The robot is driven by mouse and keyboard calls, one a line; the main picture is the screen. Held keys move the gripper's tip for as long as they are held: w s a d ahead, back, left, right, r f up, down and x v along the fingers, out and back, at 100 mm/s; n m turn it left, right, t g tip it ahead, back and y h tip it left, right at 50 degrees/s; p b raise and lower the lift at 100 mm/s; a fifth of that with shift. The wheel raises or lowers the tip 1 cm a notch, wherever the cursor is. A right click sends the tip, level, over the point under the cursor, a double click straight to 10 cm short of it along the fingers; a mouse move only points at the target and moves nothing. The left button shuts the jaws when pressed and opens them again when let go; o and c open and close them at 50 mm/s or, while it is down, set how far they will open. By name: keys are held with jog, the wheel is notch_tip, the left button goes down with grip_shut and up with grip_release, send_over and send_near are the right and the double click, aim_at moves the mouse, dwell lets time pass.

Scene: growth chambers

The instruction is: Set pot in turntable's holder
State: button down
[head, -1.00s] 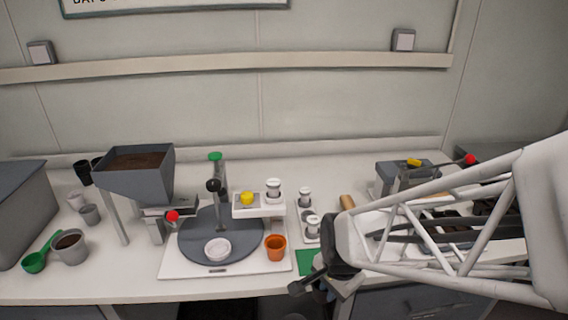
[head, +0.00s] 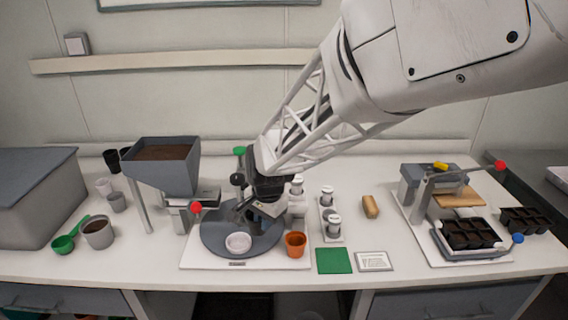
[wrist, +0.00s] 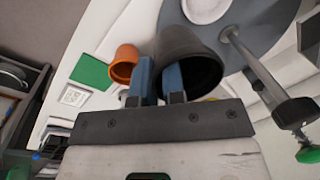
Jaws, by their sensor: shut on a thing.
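My gripper (wrist: 158,78) has its blue fingers shut on the wall of a dark pot (wrist: 187,48), whose open mouth faces the wrist camera. In the head view my gripper (head: 262,205) is above the turntable (head: 212,240), a dark grey disc on a white base; the arm hides most of the pot there. A white round holder (head: 238,243) sits on the front of the disc. It also shows at the top of the wrist view (wrist: 205,8), beyond the pot and apart from it.
An orange pot (head: 295,244) stands at the base's right front corner, close to the held pot in the wrist view. A soil hopper (head: 162,165) with a red knob is left of the disc. A post (wrist: 258,65) rises near the pot. White-capped jars (head: 334,228) stand right.

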jog(key=w+a+n, duration=0.1)
jog(key=w+a, duration=0.1)
jog(key=a, duration=0.4)
jog(key=shift+w+r, duration=0.2)
jog(key=shift+w, duration=0.15)
jog(key=shift+f, duration=0.25)
jog(key=shift+f, duration=2.9)
jog(key=shift+f, duration=1)
jog(key=c, duration=1.1)
grip_release()
jog(key=shift+r, duration=0.15)
jog(key=shift+r, duration=4.1)
